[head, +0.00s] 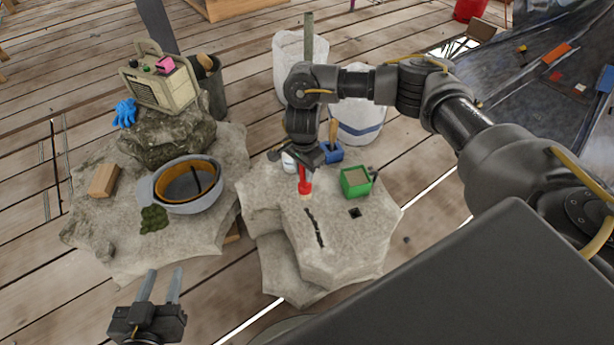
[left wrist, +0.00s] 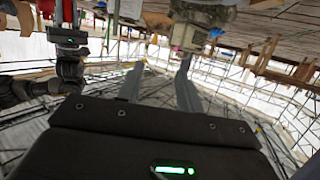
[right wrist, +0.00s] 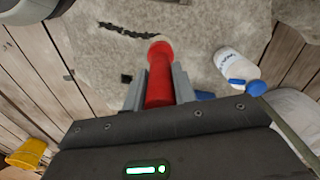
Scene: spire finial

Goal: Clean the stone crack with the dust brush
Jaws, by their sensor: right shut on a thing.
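The dust brush (head: 304,184) is red with a pale tip. My right gripper (head: 304,160) is shut on it and holds it, tip down, near the back edge of the right stone (head: 350,245). In the right wrist view the red brush (right wrist: 159,75) sits between the two fingers (right wrist: 158,88). The dark stone crack (head: 315,228) runs along the stone's top, just in front of the brush; it also shows in the right wrist view (right wrist: 127,31). My left gripper (head: 160,287) is open and empty in front of the left stone.
A green box (head: 355,182) and a small dark square hole (head: 355,213) are right of the crack. A white bottle (right wrist: 238,66) and a blue container (head: 331,152) stand behind the brush. The left stone holds a grey bucket (head: 190,205), a wooden block (head: 104,180) and a radio (head: 160,82).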

